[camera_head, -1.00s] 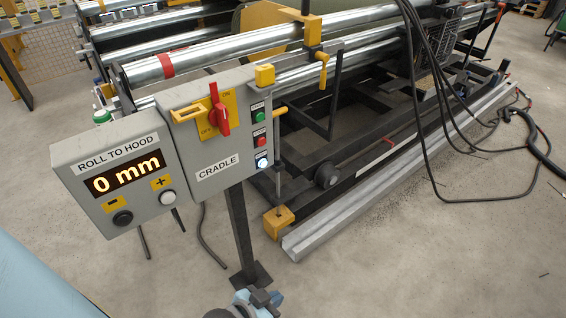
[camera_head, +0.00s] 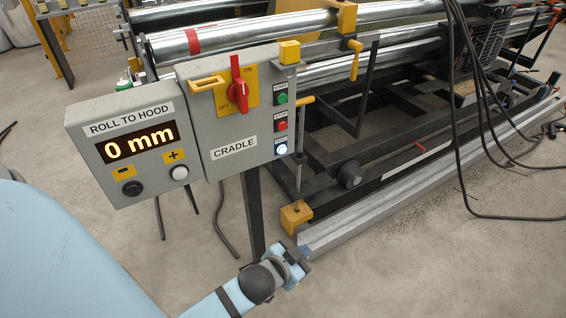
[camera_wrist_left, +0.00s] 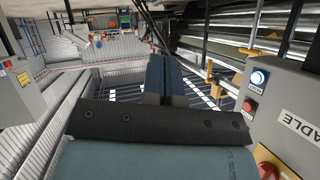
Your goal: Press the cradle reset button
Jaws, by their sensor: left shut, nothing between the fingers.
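The cradle reset button (camera_head: 281,149) is a lit white-blue round button, lowest of three on the right side of the grey CRADLE box (camera_head: 233,148). It also shows at the right of the left wrist view (camera_wrist_left: 258,77). My left gripper (camera_head: 303,252) is below and slightly right of the button in the head view, apart from it. Its dark fingers (camera_wrist_left: 166,78) are shut together and empty in the wrist view, with the button off to their right. My right gripper is in neither view.
Above the reset button are the red stop button (camera_head: 281,126) and green start button (camera_head: 281,99). A red rotary switch (camera_head: 238,90) sticks out of the box. A display box (camera_head: 128,148) reads 0 mm. Metal rollers and a black frame stand behind. Black cables (camera_head: 453,90) hang at right.

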